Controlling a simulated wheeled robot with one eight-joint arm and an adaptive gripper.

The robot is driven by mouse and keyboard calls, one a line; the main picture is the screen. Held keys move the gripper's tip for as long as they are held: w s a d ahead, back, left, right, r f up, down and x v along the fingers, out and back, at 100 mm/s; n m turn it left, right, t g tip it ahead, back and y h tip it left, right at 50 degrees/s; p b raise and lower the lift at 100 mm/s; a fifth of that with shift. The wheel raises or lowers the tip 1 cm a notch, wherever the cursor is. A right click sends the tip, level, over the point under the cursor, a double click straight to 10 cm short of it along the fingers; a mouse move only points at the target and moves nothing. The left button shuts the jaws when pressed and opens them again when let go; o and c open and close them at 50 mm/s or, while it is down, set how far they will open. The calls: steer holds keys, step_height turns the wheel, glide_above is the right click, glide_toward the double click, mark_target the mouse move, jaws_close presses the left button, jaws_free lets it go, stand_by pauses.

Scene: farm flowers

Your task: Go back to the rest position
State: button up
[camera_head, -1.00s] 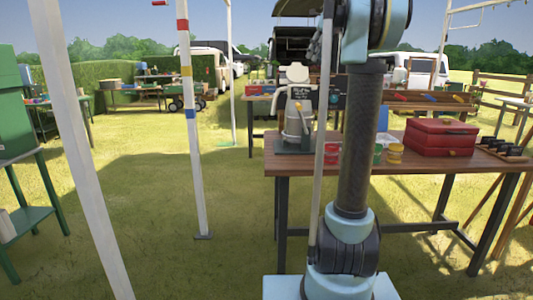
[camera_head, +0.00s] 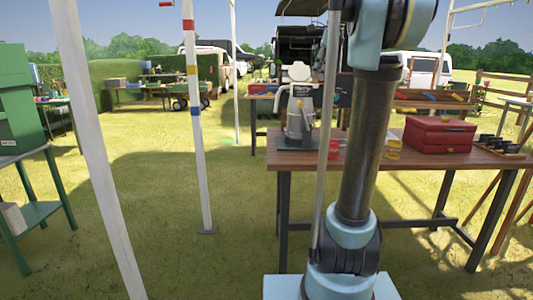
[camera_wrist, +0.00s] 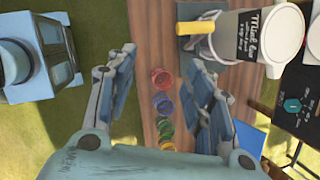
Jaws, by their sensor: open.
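My gripper (camera_wrist: 163,60) is open in the wrist view, with its two fingers apart and nothing between them. Below the gap, red, blue, green and yellow cups (camera_wrist: 162,104) stand in a row on the wooden table (camera_wrist: 150,60). The cups are apart from the fingers, and some are partly covered by the right finger. In the head view my arm rises in front of the table (camera_head: 440,158), and I cannot make out the gripper there.
A pale jug (camera_head: 299,115) with a black label stands upright on the table; it shows at the wrist view's upper right (camera_wrist: 235,38). A red toolbox (camera_head: 438,135) is at the table's right. White posts (camera_head: 195,120) and a green stand (camera_head: 38,210) are on the left. Grass between is clear.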

steer(key=s+f+n+h, duration=0.1)
steer(key=s+f+n, duration=0.6)
steer(key=s+f, duration=0.4)
steer(key=s+a+f+n, duration=0.1)
steer(key=s+f+n, duration=0.6)
steer(key=f, duration=1.1)
steer(key=s+f+n+h, duration=0.1)
steer(key=s+f+n, duration=0.6)
steer(key=s+f, duration=0.7)
steer(key=shift+s+a+f+h, duration=0.15)
steer(key=shift+s+f+h, duration=0.15)
steer(key=shift+s, duration=0.7)
